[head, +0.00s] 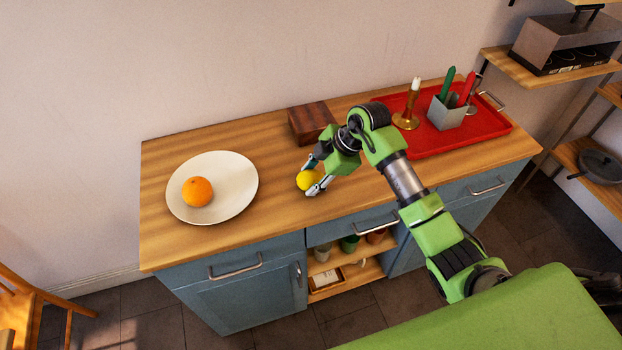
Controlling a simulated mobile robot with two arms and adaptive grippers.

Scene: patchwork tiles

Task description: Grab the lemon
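The yellow lemon (306,180) is on or just above the wooden top of the sideboard, near its middle. My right gripper (307,181) reaches in from the right with its fingers on either side of the lemon. The near finger overlaps the lemon's lower right edge. I cannot tell whether the fingers press on it or whether it is lifted. My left gripper is not in view.
A white plate (237,169) with an orange (197,191) stands at the left. A dark wooden box (311,124) is behind the gripper. A red tray (487,122) at the right holds a candlestick (407,119) and a grey holder (447,114) with candles. Bare wood lies between plate and lemon.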

